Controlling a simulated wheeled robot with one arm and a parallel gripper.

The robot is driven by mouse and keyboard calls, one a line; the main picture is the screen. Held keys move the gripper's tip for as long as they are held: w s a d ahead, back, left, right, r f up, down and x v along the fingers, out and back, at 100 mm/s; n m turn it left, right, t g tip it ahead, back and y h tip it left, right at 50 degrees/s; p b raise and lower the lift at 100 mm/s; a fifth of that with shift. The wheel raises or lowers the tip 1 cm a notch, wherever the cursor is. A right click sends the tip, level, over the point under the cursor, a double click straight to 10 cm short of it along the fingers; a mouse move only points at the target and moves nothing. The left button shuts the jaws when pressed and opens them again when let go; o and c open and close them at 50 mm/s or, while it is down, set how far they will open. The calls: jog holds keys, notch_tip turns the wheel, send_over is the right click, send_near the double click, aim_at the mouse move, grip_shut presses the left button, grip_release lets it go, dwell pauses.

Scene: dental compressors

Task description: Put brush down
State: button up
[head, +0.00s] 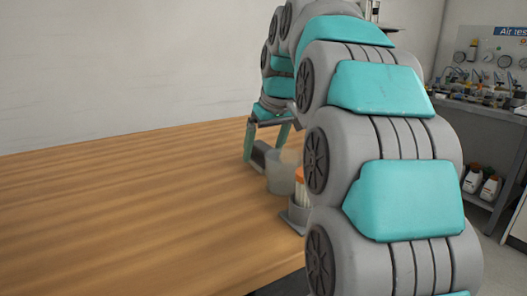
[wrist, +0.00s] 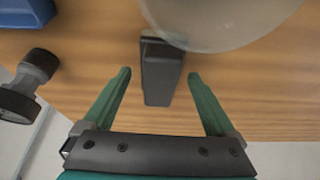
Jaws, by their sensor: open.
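My gripper (wrist: 159,74) has its two green fingers spread wide. A dark grey, block-shaped object (wrist: 162,75) lies between them on the wooden table, with a gap on each side. It may be the brush, but no bristles show, so I cannot tell. In the head view my gripper (head: 265,150) is low over the table's right part, with the dark grey object (head: 259,153) at its fingers. My arm covers much of that area.
A translucent cup (head: 280,178) stands just by the gripper; its rim also shows in the wrist view (wrist: 215,20). A blue object (wrist: 25,12) and a dark knobbed part (wrist: 30,85) are at left. The wooden table (head: 120,210) is clear leftward.

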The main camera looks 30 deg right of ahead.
jog(key=v, duration=0.8)
jog(key=shift+s+r, duration=0.1)
jog(key=shift+r, duration=0.25)
jog(key=shift+p+v, duration=0.85)
jog(key=shift+v, duration=0.45)
